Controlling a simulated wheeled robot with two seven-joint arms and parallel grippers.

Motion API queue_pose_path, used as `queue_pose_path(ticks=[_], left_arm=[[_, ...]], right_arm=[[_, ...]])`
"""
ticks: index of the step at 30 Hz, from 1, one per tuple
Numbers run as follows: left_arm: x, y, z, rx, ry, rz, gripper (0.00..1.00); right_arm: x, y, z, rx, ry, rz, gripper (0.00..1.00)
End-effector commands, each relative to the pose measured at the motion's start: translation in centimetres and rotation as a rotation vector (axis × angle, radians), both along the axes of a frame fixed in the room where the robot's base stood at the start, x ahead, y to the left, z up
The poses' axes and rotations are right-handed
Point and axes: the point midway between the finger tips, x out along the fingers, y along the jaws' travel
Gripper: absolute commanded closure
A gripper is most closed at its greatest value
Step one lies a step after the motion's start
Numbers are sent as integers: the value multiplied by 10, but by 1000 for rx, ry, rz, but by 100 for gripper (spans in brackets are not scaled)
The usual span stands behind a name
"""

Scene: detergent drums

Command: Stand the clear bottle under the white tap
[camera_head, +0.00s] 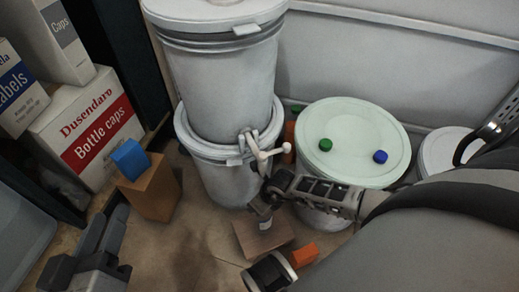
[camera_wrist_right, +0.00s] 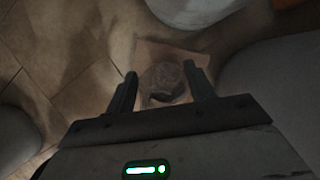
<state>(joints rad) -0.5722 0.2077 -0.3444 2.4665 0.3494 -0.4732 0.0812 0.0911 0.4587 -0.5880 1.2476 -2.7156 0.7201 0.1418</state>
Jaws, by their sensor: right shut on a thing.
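The white tap (camera_head: 262,153) sticks out from the front of the stacked grey drums. My right gripper (camera_head: 262,204) is just below and in front of the tap, shut on the clear bottle (camera_head: 265,224). The bottle is mostly hidden by the fingers in the head view. In the right wrist view the round bottle (camera_wrist_right: 163,80) sits between the fingers of my right gripper (camera_wrist_right: 160,88). A flat brown block (camera_head: 266,240) lies under the bottle; I cannot tell whether they touch. My left gripper (camera_head: 104,228) is open and empty at the lower left.
A brown box (camera_head: 152,190) with a blue block (camera_head: 130,159) on top stands left of the drums. A pale-lidded drum (camera_head: 350,140) carries green and blue caps at right. An orange block (camera_head: 304,254) lies in front. Cartons (camera_head: 88,130) line the left.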

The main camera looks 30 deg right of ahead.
Motion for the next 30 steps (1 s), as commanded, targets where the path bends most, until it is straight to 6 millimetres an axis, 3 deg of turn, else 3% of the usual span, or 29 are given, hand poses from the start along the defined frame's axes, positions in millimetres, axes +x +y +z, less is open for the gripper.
queue_pose_path(ticks=[30], left_arm=[[2, 0, 0, -1, -13, 0, 64]], right_arm=[[0, 0, -8, 0, 1, 0, 79]])
